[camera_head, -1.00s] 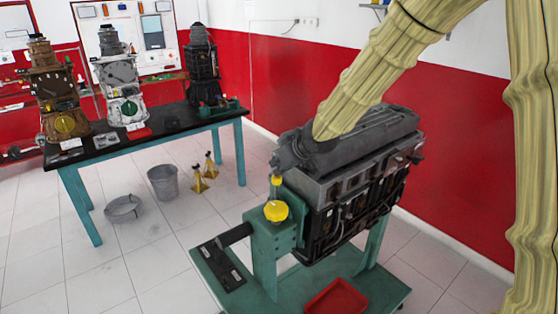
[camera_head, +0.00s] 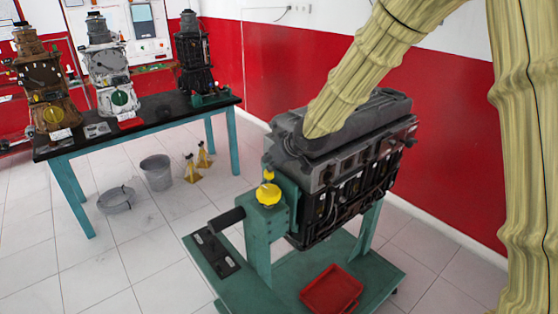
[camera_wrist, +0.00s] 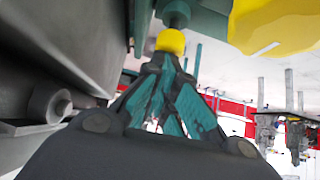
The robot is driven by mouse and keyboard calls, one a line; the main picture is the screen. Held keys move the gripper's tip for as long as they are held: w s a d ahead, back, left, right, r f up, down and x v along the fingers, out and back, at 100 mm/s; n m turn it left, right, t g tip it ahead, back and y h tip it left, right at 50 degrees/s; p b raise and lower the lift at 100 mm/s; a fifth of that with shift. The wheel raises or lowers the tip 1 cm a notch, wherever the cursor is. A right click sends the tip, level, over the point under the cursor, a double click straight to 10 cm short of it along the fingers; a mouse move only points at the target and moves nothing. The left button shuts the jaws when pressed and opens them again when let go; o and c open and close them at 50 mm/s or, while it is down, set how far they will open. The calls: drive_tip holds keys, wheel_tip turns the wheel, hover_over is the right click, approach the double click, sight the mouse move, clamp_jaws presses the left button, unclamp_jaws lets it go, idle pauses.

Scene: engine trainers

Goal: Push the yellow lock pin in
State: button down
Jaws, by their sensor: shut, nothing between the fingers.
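The yellow lock pin (camera_head: 268,175) stands on the green stand (camera_head: 262,235) at the near end of the engine, just behind a larger yellow knob (camera_head: 268,194). In the wrist view the pin's yellow cap (camera_wrist: 171,42) sits on a grey shaft that enters a green part. The yellow knob (camera_wrist: 275,22) fills the upper right corner there. My gripper (camera_wrist: 165,62) is shut and empty, its fingertips together at the end of the cap, seemingly touching it. In the head view my gripper (camera_head: 268,164) is small and dark, just above the pin.
The dark engine block (camera_head: 355,170) on the stand is close beside my gripper and arm. A red tray (camera_head: 331,289) lies on the stand's base. A workbench (camera_head: 150,122) with several engines stands at the back left, with a bucket (camera_head: 156,172) near it.

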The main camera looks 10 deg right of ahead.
drive_tip(key=shift+s+f, duration=0.15)
drive_tip(key=shift+f, duration=0.05)
